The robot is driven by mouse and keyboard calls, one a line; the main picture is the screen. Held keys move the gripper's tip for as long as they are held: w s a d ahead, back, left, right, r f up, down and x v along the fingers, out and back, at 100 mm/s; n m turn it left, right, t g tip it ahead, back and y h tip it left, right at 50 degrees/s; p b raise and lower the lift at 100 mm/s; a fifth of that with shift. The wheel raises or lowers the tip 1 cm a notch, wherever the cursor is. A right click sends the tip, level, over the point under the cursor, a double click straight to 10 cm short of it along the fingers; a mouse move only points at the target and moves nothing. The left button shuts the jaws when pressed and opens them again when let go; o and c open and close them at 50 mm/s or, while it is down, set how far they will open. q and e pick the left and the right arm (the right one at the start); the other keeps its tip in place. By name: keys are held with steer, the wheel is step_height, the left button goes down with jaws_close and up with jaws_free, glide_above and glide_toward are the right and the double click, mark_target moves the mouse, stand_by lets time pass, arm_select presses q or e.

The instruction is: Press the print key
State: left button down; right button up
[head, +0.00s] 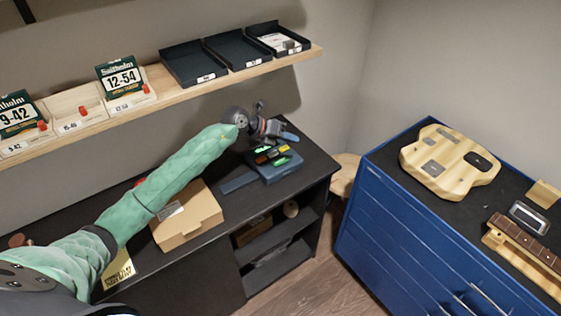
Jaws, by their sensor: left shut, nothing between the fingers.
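A small dark blue-grey device (284,170) with several coloured keys stands on the dark workbench near its right end. Green and yellow keys show on its top, but their labels are too small to read, so I cannot tell which is the print key. My left gripper (288,136) is shut and empty, just above and behind the keys in this view. Whether it touches the device I cannot tell. My green-sleeved left arm reaches across the bench from the lower left. My right gripper is out of view.
A cardboard box (190,221) sits left of the device on the workbench (222,258). Above, a wooden shelf (195,92) holds string packs and dark trays. A blue cabinet (395,225) at right carries a guitar body (446,166) and a fretted neck (530,245).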

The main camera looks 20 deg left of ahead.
mark_target(277, 161)
arm_select(q)
steer(key=a+y, duration=0.1)
steer(key=w+a+f, duration=0.1)
steer(key=a, duration=0.1)
steer(key=a+y, duration=0.1)
steer(key=a, duration=0.1)
steer(key=shift+w+f+g+y, duration=0.15)
steer(key=shift+w+g+y, duration=0.15)
steer(key=shift+w+g, duration=0.1)
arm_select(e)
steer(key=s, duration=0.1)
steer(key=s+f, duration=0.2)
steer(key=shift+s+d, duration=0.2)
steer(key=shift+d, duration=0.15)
arm_select(q)
steer(key=shift+f, duration=0.15)
